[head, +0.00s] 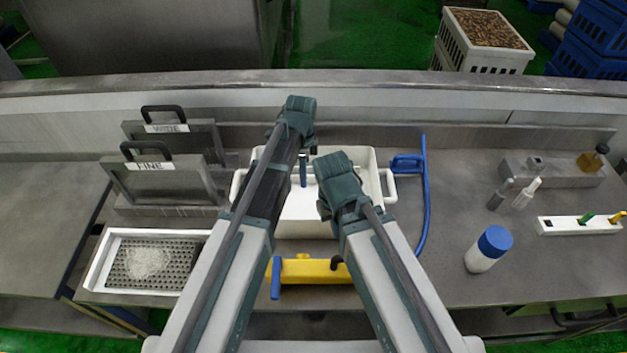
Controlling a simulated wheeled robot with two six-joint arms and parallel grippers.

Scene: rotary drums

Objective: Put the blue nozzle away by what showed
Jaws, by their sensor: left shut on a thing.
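My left gripper (303,150) is over the white tub (262,155), with its wrist above the tub's back edge. It is shut on a slim dark-blue piece (303,172), which looks like the blue nozzle and points down over the tub. My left arm hides part of the grip and the tub's left side. My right gripper (335,175) is over the right half of the tub; its fingers are hidden behind its own wrist. A white rack (566,226) at the right holds a green nozzle (587,217) and a yellow nozzle (617,216), with a dark spot near its left end.
Plates marked WIDE (178,137) and FINE (150,180) stand at the left. A perforated tray (128,288) with white grains is in front of them. A yellow bar with a blue handle (310,270), blue hose (426,200) and blue-capped bottle (488,250) are nearby.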

